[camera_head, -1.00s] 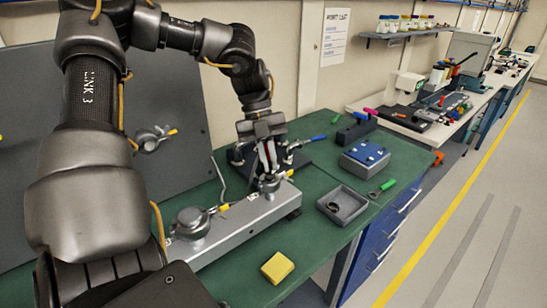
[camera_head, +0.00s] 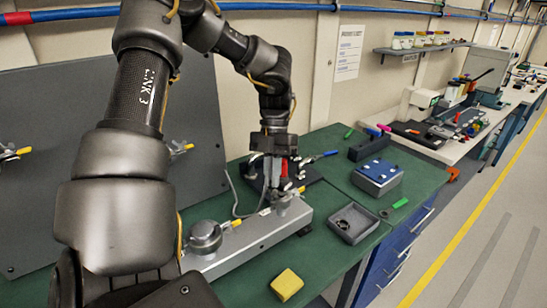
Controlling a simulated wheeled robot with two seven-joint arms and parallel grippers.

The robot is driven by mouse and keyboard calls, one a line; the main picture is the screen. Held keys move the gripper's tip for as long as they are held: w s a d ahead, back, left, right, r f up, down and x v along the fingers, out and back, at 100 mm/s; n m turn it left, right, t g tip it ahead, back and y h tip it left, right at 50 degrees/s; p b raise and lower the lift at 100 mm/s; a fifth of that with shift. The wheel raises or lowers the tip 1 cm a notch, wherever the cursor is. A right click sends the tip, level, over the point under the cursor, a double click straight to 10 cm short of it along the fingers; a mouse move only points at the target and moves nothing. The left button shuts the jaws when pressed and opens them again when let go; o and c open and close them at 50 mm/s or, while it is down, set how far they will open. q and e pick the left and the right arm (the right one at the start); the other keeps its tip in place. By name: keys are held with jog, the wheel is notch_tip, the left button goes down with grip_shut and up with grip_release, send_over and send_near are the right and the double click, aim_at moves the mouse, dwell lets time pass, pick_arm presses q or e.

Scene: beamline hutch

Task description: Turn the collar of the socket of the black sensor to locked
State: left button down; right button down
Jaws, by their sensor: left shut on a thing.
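A grey rail (camera_head: 226,252) on the green bench carries two round metal sockets. The near one (camera_head: 205,237) has a yellow-tipped lever (camera_head: 236,223) pointing right. The far socket (camera_head: 284,206) is under my left gripper (camera_head: 275,188), which points down and is shut on its collar at the top. I cannot make out the black sensor for certain. My right gripper is not in view.
A grey panel (camera_head: 75,95) with more yellow-tipped fittings stands behind my left arm. A yellow block (camera_head: 287,285), an open grey tray (camera_head: 352,223), a blue-topped box (camera_head: 378,176) and a green-handled tool (camera_head: 400,203) lie on the bench. The front of the bench is mostly clear.

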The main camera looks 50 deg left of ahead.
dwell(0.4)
pick_arm(q)
jog(key=c, duration=1.5)
grip_release()
jog(key=p+v, duration=0.3)
jog(key=v, duration=0.7)
jog(key=shift+w+a+r+p, duration=0.15)
jog(key=shift+r+p, duration=0.2)
